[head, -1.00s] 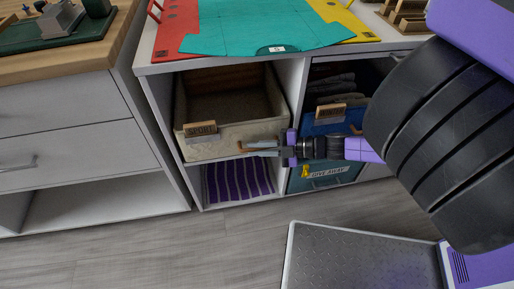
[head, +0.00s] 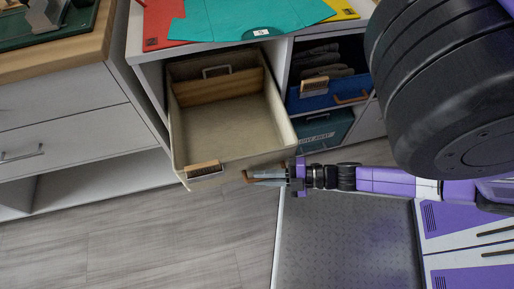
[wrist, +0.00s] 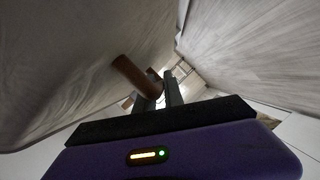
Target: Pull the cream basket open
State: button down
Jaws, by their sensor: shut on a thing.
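The cream basket (head: 228,132) sticks well out of its upper left cubby in the head view, with its empty inside showing and a wooden label on its front. A wooden divider stands near its back. Its brown handle (head: 254,176) is on the front face, towards the right. My gripper (head: 262,179) is shut on this handle, reaching in from the right. In the wrist view the basket's front (wrist: 75,60) fills the left, and the brown handle (wrist: 135,78) runs to my fingers (wrist: 158,92).
A blue bin (head: 325,98) and a teal bin (head: 322,131) sit in the cubbies to the right. A white drawer cabinet (head: 60,115) stands at left. Coloured folders (head: 235,20) lie on top of the shelving. The floor (head: 150,245) in front of the basket is clear.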

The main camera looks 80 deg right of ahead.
jog(key=s+a+p, duration=0.1)
jog(key=s+a, duration=0.1)
jog(key=a, duration=0.4)
jog(key=s+a, duration=0.3)
jog(key=a, duration=0.4)
jog(key=shift+s+p, duration=0.35)
jog(key=shift+p, duration=0.05)
jog(key=c, duration=1.7)
grip_release()
jog(key=v, duration=0.7)
jog(key=shift+s+r, duration=0.1)
jog(key=shift+s, duration=0.3)
